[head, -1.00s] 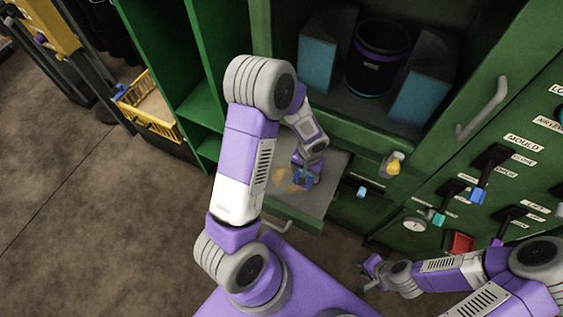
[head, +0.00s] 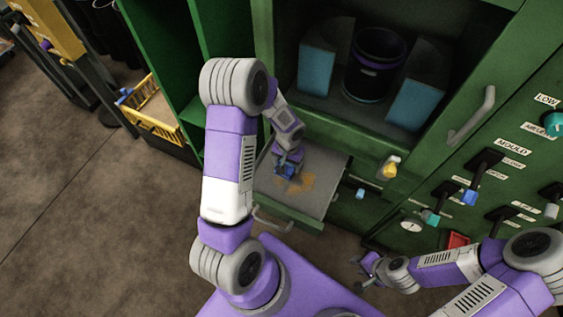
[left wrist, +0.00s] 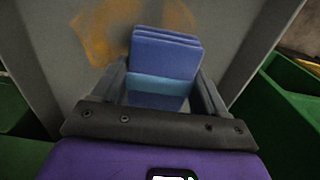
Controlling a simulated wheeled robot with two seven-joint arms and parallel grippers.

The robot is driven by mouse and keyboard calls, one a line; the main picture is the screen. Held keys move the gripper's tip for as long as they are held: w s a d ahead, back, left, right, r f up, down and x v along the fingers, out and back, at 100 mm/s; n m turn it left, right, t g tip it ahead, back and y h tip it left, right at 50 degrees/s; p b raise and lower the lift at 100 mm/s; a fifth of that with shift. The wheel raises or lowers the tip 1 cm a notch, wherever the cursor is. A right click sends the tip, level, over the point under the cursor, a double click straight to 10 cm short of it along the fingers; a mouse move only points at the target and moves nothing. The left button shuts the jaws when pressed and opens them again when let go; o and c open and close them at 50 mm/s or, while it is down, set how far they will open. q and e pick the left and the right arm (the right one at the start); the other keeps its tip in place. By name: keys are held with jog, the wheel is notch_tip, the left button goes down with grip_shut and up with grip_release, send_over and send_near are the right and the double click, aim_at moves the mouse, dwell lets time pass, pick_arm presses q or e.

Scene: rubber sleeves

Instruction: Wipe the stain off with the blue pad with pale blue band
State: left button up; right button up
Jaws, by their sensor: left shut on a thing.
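The blue pad (left wrist: 165,55) with its pale blue band (left wrist: 162,84) is between the fingers of my left gripper (left wrist: 163,92). In the head view, my left gripper (head: 287,166) is shut on this pad at the drawer's grey surface; I cannot tell whether the pad touches it. An orange-brown stain (head: 302,183) lies on the surface, just right of the pad. In the left wrist view the stain (left wrist: 125,30) shows beyond and left of the pad. My right gripper (head: 366,271) is low on the right, empty, its fingers apart.
The pulled-out grey drawer (head: 322,190) has a front handle (head: 270,222). Above it, an open green cabinet holds a black bin (head: 376,62) between blue boxes. A panel of levers (head: 470,195) stands right. A yellow crate (head: 150,118) is at left.

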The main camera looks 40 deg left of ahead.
pick_arm(q)
jog(key=shift+r+p, duration=1.7)
jog(key=shift+r, duration=0.9)
